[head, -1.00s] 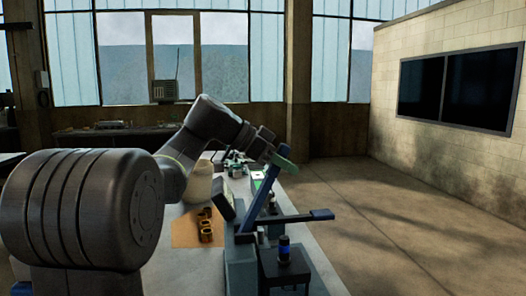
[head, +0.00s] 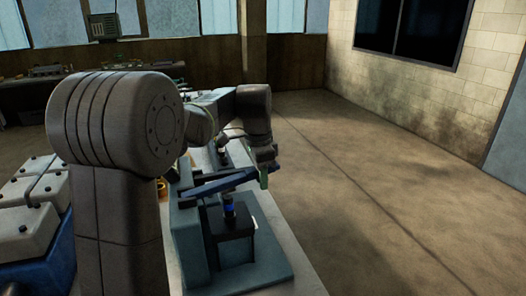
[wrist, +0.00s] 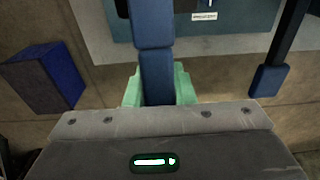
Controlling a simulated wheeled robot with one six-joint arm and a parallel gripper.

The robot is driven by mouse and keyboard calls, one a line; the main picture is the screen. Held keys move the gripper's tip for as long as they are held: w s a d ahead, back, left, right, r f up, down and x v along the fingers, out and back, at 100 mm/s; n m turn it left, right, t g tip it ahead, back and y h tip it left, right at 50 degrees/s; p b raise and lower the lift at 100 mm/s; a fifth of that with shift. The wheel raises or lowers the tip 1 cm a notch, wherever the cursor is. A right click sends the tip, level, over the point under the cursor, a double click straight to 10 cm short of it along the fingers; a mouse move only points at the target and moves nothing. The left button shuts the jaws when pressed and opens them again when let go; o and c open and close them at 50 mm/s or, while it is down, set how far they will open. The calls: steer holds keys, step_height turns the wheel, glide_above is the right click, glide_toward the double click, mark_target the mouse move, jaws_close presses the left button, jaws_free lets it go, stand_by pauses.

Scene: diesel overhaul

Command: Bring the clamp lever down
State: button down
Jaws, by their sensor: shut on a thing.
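The blue clamp lever (head: 212,186) reaches out nearly level from the blue-grey fixture (head: 188,245), its free end rising slightly toward my gripper (head: 263,176). In the wrist view, the lever (wrist: 154,32) runs between the green fingers of my gripper (wrist: 158,88), which are shut on it. My wrist hides part of the lever's end in the head view. A small dark and blue cylinder (head: 229,208) stands upright on a dark block (head: 232,240) beneath the lever.
A dark bar with a blue end (wrist: 270,79) lies right of the lever in the wrist view. A blue box-like shape (wrist: 45,78) shows at left. White and blue cases (head: 28,232) stand at far left. The floor (head: 390,220) right of the bench is clear.

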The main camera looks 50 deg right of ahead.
steer(key=shift+f+t+y+p, duration=0.3)
steer(key=shift+f+y+p, duration=0.25)
steer(key=shift+f, duration=0.6)
steer(key=shift+f+t+y+p, duration=0.35)
steer(key=shift+f+y, duration=0.2)
steer(key=shift+f, duration=0.55)
steer(key=shift+a+f, duration=0.1)
steer(key=c, duration=1.2)
jaws_free()
steer(key=shift+c, duration=0.2)
steer(key=shift+o, duration=0.2)
steer(key=shift+r, duration=0.2)
steer(key=r, duration=0.4)
steer(key=d+r, duration=0.1)
steer(key=r, duration=0.4)
steer(key=s+d+r, duration=0.1)
steer(key=r, duration=0.3)
steer(key=shift+r+b, duration=0.2)
steer(key=shift+b, duration=0.1)
